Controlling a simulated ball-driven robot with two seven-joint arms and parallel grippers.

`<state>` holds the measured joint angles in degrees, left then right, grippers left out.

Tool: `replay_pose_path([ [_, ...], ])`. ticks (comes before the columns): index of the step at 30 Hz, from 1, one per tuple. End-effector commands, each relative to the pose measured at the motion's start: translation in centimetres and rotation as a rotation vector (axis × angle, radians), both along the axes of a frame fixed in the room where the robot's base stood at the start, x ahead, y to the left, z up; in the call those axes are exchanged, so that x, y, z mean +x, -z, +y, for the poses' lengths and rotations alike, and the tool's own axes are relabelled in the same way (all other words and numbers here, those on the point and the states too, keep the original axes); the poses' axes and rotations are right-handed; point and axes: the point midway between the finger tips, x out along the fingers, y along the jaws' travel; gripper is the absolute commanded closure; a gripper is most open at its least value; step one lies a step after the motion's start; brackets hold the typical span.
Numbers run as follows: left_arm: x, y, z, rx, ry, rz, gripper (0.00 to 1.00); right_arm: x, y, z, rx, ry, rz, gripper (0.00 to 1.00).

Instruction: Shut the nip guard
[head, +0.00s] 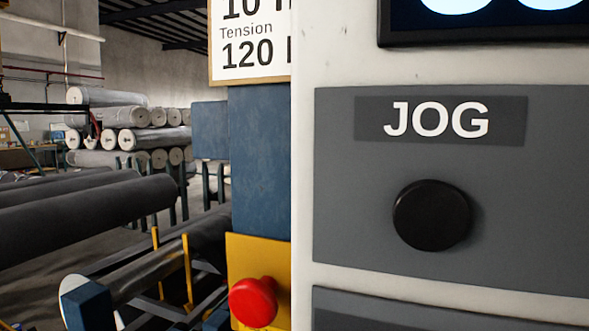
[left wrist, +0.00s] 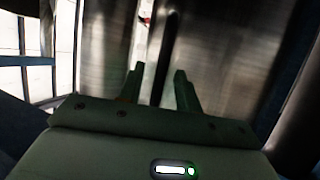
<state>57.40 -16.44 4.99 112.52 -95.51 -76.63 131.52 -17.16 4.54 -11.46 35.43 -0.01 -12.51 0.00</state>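I cannot pick out the nip guard for certain in either view. In the left wrist view, my left gripper (left wrist: 158,82) has its two fingers apart, pointing at brushed metal surfaces (left wrist: 215,50). A dark upright strip (left wrist: 168,45) runs between these surfaces and down between the fingers. I cannot tell whether it is a bar or a gap, and no contact shows. Neither gripper shows in the head view. There, yellow bars (head: 187,268) stand by a metallic roller (head: 140,270) at the lower left.
A pale control panel (head: 306,150) with a black JOG button (head: 432,215) fills the right of the head view. Dark rolls (head: 90,212) and stacked grey rolls (head: 155,137) lie behind.

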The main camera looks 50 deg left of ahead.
Motion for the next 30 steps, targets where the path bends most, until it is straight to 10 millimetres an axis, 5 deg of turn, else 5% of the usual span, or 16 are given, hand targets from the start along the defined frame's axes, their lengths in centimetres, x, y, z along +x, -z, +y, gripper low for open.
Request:
replay_pose_path([
  [8,0.1,0.1,0.2,0.000,0.000,0.002,0.66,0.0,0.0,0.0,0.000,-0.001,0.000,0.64],
  [12,0.0,0.1,0.1,0.000,0.000,0.001,1.00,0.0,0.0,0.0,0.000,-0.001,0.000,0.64],
  [19,-0.1,0.0,0.4,-0.019,-0.002,-0.010,1.00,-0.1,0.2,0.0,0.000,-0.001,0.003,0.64],
  [30,-1.9,-1.4,3.6,-0.216,-0.003,-0.117,1.00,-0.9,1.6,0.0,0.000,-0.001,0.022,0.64],
])
